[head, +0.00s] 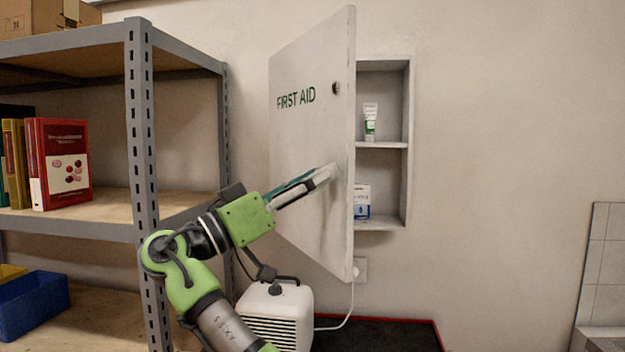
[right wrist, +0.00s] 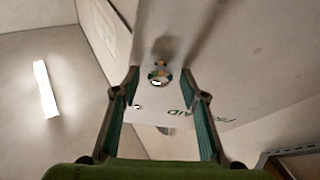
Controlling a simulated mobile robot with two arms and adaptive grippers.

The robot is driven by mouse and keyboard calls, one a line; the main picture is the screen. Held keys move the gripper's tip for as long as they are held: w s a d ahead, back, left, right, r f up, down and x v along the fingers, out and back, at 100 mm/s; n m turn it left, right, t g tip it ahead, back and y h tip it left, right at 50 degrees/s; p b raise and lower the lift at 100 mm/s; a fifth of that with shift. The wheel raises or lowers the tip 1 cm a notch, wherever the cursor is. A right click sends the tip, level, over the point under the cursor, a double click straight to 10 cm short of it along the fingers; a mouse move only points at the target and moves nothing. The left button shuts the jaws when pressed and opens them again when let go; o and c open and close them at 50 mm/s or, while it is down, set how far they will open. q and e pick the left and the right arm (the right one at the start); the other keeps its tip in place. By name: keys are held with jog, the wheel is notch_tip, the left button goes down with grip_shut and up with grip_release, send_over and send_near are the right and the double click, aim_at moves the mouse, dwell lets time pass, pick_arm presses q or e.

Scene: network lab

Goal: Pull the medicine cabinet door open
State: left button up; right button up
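The white medicine cabinet (head: 408,180) hangs on the wall. Its door (head: 300,150), marked FIRST AID, stands well open, swung out toward the left with its free edge facing me. My right gripper (head: 330,172) is at the door's outer face, near the free edge, below the lettering. In the right wrist view my right gripper (right wrist: 160,85) has its fingers apart, with a small shiny round knob (right wrist: 160,72) showing between them, not visibly clamped. The knob is hidden in the head view. A dark round fitting (head: 336,88) sits higher on the door. My left gripper is out of view.
A tube (head: 370,122) and a small box (head: 362,201) stand on the cabinet's shelves. A grey metal shelf (head: 140,120) with books stands at the left, close to my right arm. A white appliance (head: 276,312) is below the door. The wall right of the cabinet is clear.

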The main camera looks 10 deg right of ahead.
send_near(332, 110)
jog(key=x, duration=0.5)
jog(key=shift+w+d+r, duration=0.1)
jog(key=shift+d+r, duration=0.05)
jog(key=shift+d, duration=0.2)
